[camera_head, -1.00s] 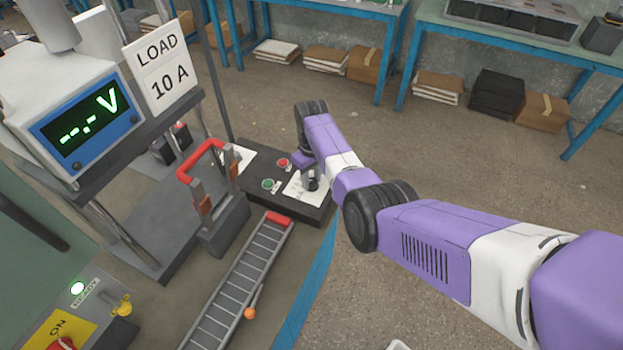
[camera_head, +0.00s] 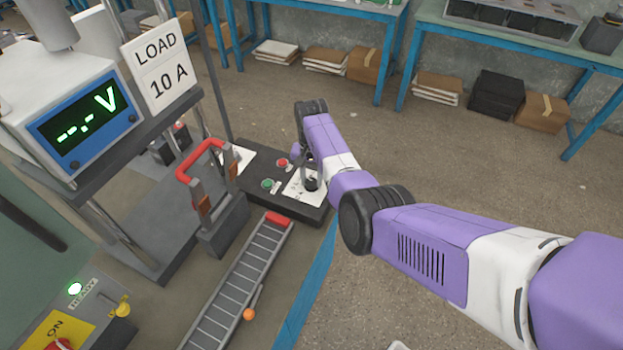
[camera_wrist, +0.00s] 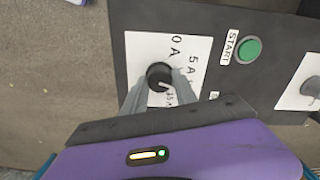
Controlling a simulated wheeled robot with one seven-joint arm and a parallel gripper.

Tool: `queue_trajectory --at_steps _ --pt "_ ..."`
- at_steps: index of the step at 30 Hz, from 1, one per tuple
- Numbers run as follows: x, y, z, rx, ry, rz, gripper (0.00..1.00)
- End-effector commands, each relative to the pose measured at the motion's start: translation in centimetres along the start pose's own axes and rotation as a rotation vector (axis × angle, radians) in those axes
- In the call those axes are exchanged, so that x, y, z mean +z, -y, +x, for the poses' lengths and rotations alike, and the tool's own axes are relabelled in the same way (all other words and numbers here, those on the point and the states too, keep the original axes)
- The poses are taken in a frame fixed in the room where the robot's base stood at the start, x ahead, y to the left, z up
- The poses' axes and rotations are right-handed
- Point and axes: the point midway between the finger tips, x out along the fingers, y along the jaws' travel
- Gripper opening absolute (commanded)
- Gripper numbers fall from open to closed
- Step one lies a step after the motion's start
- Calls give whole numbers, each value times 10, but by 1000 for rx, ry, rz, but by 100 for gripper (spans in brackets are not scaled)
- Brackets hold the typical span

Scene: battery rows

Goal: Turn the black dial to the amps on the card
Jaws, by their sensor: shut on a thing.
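The black dial (camera_wrist: 157,73) sits on a white scale plate (camera_wrist: 190,45) on a dark control box. My gripper (camera_wrist: 160,82) is shut on the dial, one grey finger on each side. A pale mark on the dial points to the lower right in the wrist view. Printing reading "5 A" and a partly cut "0 A" shows beyond the dial; the lower marking beside the right finger is partly covered. In the head view my gripper (camera_head: 311,170) is over the plate. The card (camera_head: 162,70) reads "LOAD 10 A".
A green START button (camera_wrist: 249,49) is beside the plate, with a red button (camera_head: 282,162) near it. A meter display (camera_head: 85,118) shows dashes and V. A red-handled switch (camera_head: 201,160) and a ladder-like rack (camera_head: 240,290) stand left of the arm.

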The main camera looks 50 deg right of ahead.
Motion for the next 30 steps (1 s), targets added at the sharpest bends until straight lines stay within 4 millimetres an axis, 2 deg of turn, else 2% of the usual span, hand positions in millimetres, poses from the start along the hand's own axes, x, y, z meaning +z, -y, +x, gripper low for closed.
queue_trajectory --at_steps 9,23,24,26,30 --pt "-2 1 -2 -2 -5 88 0" --pt "-2 1 -2 -2 -6 97 0" --pt "-2 1 -2 -2 -6 97 42" --pt "-2 1 -2 -2 -5 97 53" --pt "-1 0 -1 -1 -3 96 56"
